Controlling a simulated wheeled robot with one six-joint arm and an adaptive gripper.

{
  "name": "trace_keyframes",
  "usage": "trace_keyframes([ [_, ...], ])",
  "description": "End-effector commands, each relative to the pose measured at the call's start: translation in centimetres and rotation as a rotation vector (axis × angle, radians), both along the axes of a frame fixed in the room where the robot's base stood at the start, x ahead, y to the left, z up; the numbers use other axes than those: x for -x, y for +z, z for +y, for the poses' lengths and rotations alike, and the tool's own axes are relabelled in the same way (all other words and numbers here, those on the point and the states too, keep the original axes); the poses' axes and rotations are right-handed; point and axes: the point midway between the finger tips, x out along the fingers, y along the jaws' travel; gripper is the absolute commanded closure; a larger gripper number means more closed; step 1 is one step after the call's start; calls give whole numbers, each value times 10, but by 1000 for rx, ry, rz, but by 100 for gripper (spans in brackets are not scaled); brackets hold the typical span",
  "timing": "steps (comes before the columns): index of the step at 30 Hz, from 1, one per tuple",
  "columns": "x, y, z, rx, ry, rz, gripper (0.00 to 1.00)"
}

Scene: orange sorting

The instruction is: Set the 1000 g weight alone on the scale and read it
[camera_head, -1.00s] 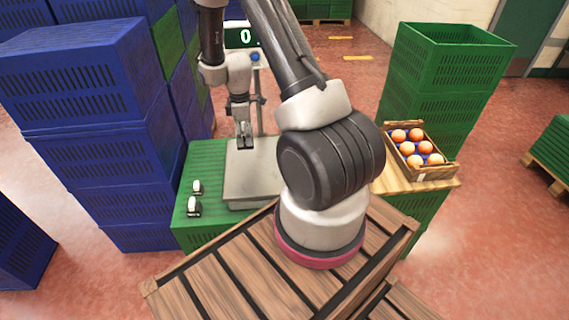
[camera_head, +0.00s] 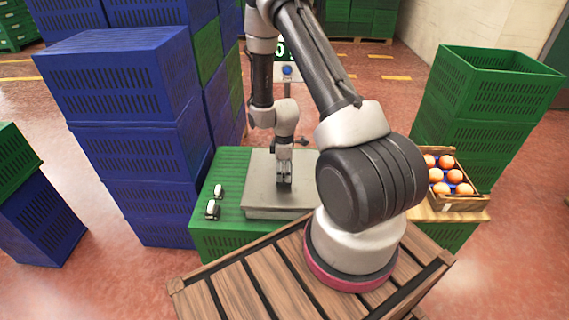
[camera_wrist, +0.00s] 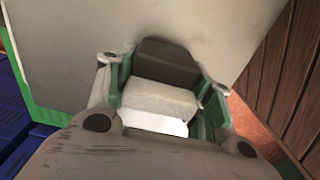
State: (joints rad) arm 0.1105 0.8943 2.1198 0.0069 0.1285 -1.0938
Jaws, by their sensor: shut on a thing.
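The scale (camera_head: 259,190) has a flat grey plate and stands on a green crate. Its display (camera_head: 281,50) is partly hidden behind my arm; a digit like 5 shows, and the full reading cannot be made out. My gripper (camera_head: 284,182) points down over the plate, its tips at or just above the surface. In the wrist view it is shut on a weight (camera_wrist: 160,97), a pale block with a dark end. Its mark is not legible, and whether it touches the plate is hard to tell. Two more weights (camera_head: 217,191) (camera_head: 212,209) stand on the crate, left of the scale.
Stacked blue crates (camera_head: 130,120) rise close on the left. A wooden box of oranges (camera_head: 453,203) stands at right, in front of stacked green crates (camera_head: 485,100). A slatted wooden surface (camera_head: 250,277) lies in front, under my arm's base.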

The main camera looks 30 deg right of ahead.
Motion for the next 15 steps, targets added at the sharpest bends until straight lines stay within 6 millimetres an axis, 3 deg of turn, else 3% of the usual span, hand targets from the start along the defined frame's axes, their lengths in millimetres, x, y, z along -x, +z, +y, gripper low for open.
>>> trace_keyframes([
  [3, -1, -8, 0, 0, 0, -2, 100],
  [14, -1, -11, 0, 0, 0, -2, 100],
  [15, -1, -12, 0, 0, 0, -1, 47],
])
